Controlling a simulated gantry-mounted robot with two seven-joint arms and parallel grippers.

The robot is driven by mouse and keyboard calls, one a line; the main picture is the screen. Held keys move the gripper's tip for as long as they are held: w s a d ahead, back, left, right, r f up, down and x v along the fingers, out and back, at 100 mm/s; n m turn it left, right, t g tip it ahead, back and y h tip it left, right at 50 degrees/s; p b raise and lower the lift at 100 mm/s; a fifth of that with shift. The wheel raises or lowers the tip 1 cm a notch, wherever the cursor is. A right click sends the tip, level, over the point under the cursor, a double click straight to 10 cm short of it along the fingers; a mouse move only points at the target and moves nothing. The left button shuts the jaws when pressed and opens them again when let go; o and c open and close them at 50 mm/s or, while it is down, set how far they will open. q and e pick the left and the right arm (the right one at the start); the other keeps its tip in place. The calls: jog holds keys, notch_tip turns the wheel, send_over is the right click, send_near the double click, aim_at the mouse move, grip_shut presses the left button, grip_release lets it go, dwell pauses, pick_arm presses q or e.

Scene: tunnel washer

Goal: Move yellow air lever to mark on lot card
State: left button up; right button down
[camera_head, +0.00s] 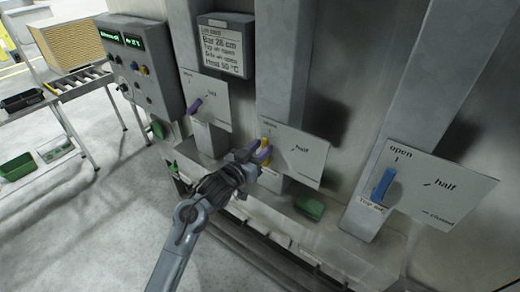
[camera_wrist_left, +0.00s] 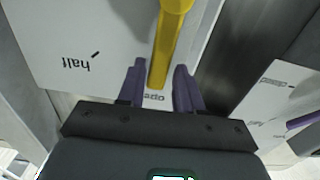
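The yellow lever (camera_head: 265,144) sits on the middle white plate (camera_head: 297,160), partly hidden by my gripper. In the left wrist view the yellow lever (camera_wrist_left: 165,45) runs down between my two purple fingers, its lower end by the upside-down word "open"; "half" is printed to the left. My left gripper (camera_head: 259,155) is at the lever, its fingers spread either side with narrow gaps showing; it also shows in the left wrist view (camera_wrist_left: 158,78). The lot card (camera_head: 223,48) hangs above; its small print is hard to read. My right gripper is out of view.
A purple lever (camera_head: 195,106) on a plate is to the left and a blue lever (camera_head: 383,184) on a plate to the right. A control box (camera_head: 140,65) is at upper left. A green object (camera_head: 309,207) lies on the ledge below. Open floor is at left.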

pick_arm(q)
jog(key=shift+o, duration=1)
jog(key=shift+s+a, duration=0.35)
jog(key=shift+s, duration=0.05)
jog(key=b+v, duration=0.2)
jog(key=v, duration=0.7)
jog(key=shift+s+a+b, duration=0.25)
jog(key=shift+s+b, duration=0.05)
jog(key=shift+b, duration=0.05)
